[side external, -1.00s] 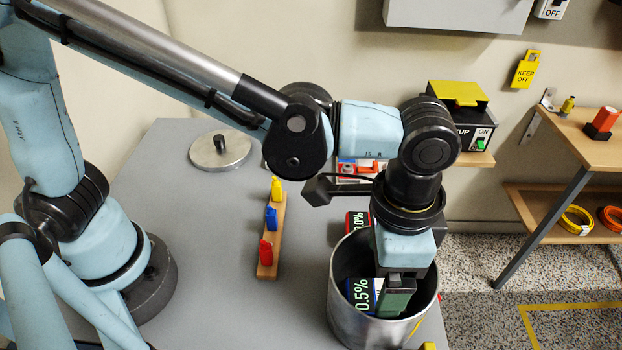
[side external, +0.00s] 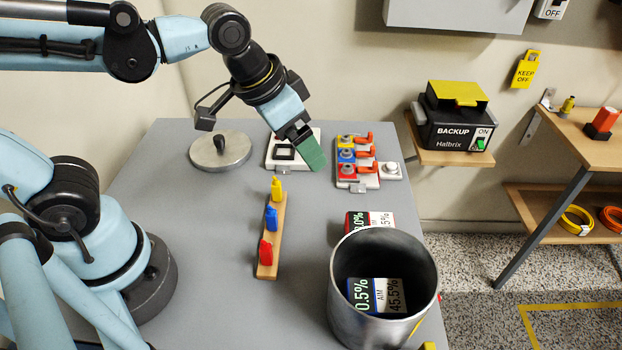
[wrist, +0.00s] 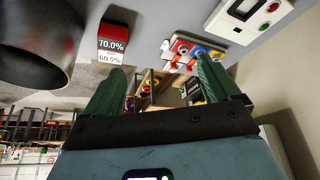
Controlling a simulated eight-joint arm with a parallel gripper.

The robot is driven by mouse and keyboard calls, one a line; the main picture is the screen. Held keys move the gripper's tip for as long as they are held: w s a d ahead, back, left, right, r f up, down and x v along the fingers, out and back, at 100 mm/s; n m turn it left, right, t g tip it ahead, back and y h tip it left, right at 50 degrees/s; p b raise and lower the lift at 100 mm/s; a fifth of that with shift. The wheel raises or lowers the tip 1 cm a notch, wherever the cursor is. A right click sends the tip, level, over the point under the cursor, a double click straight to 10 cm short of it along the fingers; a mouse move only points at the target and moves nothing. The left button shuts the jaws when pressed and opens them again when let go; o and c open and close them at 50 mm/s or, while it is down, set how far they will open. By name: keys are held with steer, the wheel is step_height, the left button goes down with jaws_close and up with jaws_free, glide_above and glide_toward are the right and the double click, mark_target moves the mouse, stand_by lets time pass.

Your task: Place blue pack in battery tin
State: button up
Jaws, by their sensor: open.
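The blue pack (side external: 378,296) lies inside the metal battery tin (side external: 421,262), at the front right of the table. Its face is blue and white with "0.5%", "AIM" and "45.5%" readouts. My gripper (side external: 312,158) is open and empty, with green fingers, raised above the back of the table, well away from the tin. In the wrist view the gripper (wrist: 162,90) has its fingers apart with nothing between them. The tin (wrist: 38,40) shows at the upper left there, and its inside is dark, so the pack cannot be seen.
A red pack (side external: 370,222) lies just behind the tin. A wooden rack (side external: 268,258) holds yellow, blue and red pieces. A panel with coloured switches (side external: 355,160), a white device (side external: 290,148) and a round metal lid (side external: 220,150) stand at the back.

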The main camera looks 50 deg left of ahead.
steer(key=s+a+f+n+t+y, duration=0.1)
steer(key=a+n+t, duration=0.1)
steer(key=a, duration=0.5)
steer(key=shift+s+a+f+n, duration=0.2)
steer(key=shift+s+a+n, duration=0.1)
steer(key=shift+a, duration=0.1)
